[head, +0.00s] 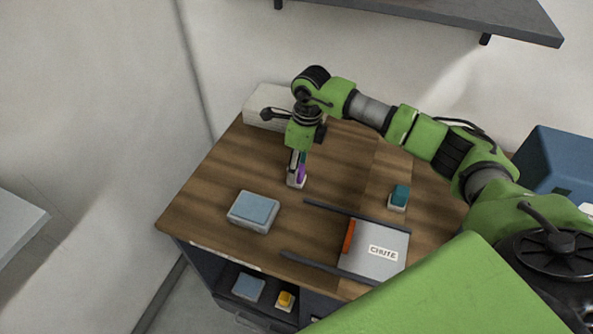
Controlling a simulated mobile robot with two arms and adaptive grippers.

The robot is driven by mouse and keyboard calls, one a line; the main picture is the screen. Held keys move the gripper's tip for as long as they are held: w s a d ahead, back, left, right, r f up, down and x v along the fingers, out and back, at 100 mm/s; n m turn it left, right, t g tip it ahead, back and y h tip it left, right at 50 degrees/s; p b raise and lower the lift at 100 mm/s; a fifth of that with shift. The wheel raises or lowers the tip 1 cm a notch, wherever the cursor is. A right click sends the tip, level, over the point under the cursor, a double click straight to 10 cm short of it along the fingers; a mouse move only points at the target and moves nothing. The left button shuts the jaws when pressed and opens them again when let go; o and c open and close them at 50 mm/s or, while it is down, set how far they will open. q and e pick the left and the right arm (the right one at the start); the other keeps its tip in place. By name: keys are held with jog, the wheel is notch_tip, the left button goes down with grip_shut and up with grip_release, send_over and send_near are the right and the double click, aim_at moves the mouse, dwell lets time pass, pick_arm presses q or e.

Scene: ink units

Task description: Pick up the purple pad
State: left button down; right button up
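The purple pad (301,174) stands upright with a pale base on the wooden table top, left of the table's middle. My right gripper (297,160) points down at it from above, and its dark fingers are right at the pad's upper part, partly hiding it. I cannot tell whether the fingers are closed on the pad or only beside it. My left gripper is not in view.
A teal pad (399,194) stands to the right. A grey-blue case (253,211) lies at the front left. The CHUTE plate (385,267) has dark rails and an orange strip. A white box (264,105) is behind. A dark shelf (470,17) hangs above.

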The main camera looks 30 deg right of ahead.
jog(key=shift+w+a+f, duration=0.1)
jog(key=shift+w+f, duration=0.05)
jog(key=shift+f, duration=0.8)
jog(key=shift+c, duration=0.4)
jog(key=c, duration=1.1)
jog(key=shift+r, duration=0.1)
